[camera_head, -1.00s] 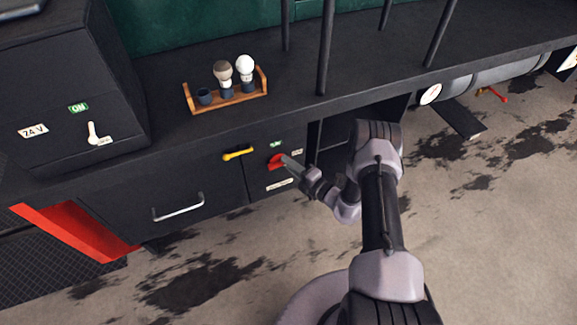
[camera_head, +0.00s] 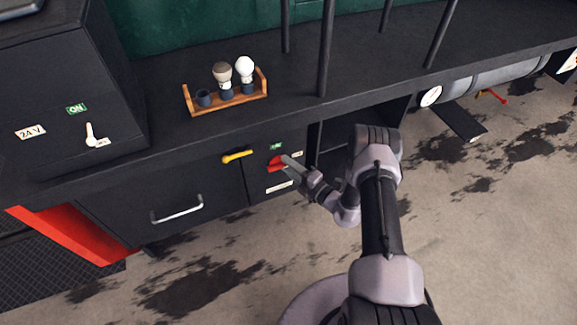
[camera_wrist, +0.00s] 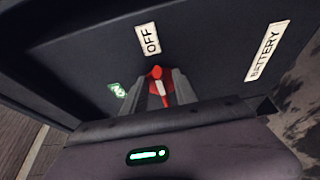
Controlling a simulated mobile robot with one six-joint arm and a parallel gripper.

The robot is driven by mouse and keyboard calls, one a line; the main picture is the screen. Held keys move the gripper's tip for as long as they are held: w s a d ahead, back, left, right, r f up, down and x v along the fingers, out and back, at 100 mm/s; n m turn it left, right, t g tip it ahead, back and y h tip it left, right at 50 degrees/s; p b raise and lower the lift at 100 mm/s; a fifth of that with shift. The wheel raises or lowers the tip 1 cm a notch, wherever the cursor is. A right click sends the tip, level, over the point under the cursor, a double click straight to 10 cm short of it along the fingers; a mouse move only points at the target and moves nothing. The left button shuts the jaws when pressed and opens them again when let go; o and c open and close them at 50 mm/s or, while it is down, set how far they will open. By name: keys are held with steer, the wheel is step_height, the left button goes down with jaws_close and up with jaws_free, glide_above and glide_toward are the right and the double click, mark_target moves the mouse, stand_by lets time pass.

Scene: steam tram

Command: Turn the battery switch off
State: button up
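The battery switch is a red knob (camera_head: 276,163) on a black front panel, with a green ON label (camera_head: 276,146) above it. In the wrist view the red knob (camera_wrist: 157,73) has a white stripe and its upper end points roughly toward the OFF label (camera_wrist: 148,40). The ON label (camera_wrist: 118,90) lies to its left and the BATTERY label (camera_wrist: 267,50) to its right. My gripper (camera_head: 286,161) is at the knob; in the wrist view its grey fingers (camera_wrist: 161,86) stand on both sides of the knob and appear shut on it.
A yellow handle (camera_head: 237,156) sits just left of the knob, and a drawer with a metal handle (camera_head: 177,210) is further left. A wooden bulb rack (camera_head: 243,101) stands on the ledge above. A white lever (camera_head: 93,135) is on the 24 V box.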

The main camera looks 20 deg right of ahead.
steer(key=shift+s+d, duration=0.1)
steer(key=p+v, duration=0.5)
steer(key=v, duration=1.2)
steer(key=shift+s+f, duration=0.1)
